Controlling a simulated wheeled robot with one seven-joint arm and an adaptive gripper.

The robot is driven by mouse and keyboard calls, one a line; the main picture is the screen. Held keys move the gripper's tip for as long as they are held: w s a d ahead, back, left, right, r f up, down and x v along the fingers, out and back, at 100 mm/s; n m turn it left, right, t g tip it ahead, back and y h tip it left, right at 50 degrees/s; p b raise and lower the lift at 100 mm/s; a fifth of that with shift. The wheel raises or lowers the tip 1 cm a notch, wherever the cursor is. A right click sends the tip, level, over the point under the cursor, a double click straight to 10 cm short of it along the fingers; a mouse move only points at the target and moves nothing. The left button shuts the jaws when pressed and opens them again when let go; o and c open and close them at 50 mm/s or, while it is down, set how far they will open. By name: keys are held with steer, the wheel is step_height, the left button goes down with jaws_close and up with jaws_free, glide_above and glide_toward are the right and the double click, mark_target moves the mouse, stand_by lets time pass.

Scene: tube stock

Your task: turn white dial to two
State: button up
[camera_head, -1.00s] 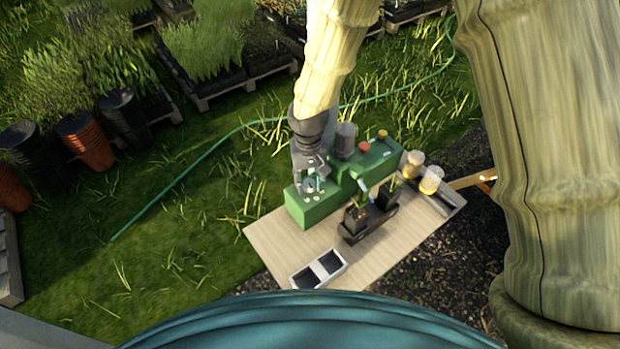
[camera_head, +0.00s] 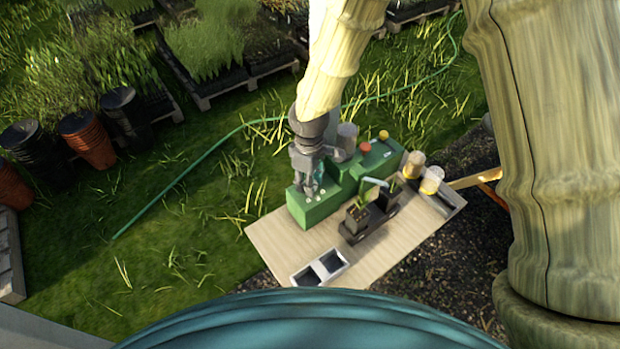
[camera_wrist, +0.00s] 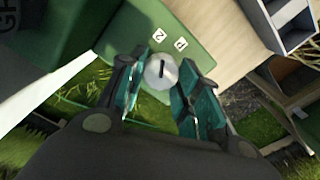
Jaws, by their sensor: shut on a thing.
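The white dial (camera_wrist: 161,71) sits on the green machine (camera_wrist: 185,15) in the wrist view. A dark line on its face points towards the upper side of the picture. Small white labels lie just above it; the right one (camera_wrist: 181,43) looks like a 2, the left one (camera_wrist: 158,34) is hard to read. My gripper (camera_wrist: 162,80) has its teal fingers on both sides of the dial, shut on it. In the head view my gripper (camera_head: 309,190) reaches down onto the left end of the green machine (camera_head: 323,210), and the dial is too small to tell.
A black tray with potted seedlings (camera_head: 358,216) stands in front of the machine, with a pale blue spout (camera_head: 376,181) above. A two-cell box (camera_head: 320,269) lies at the wooden table's (camera_head: 270,240) front. Yellow-based jars (camera_head: 432,180) stand right. Red and yellow buttons top the machine.

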steer(key=shift+n, duration=0.6)
steer(key=shift+d, duration=0.1)
steer(key=o, duration=1)
steer(key=shift+o, duration=0.2)
steer(key=shift+r, duration=0.1)
step_height(320, 180, up, 12)
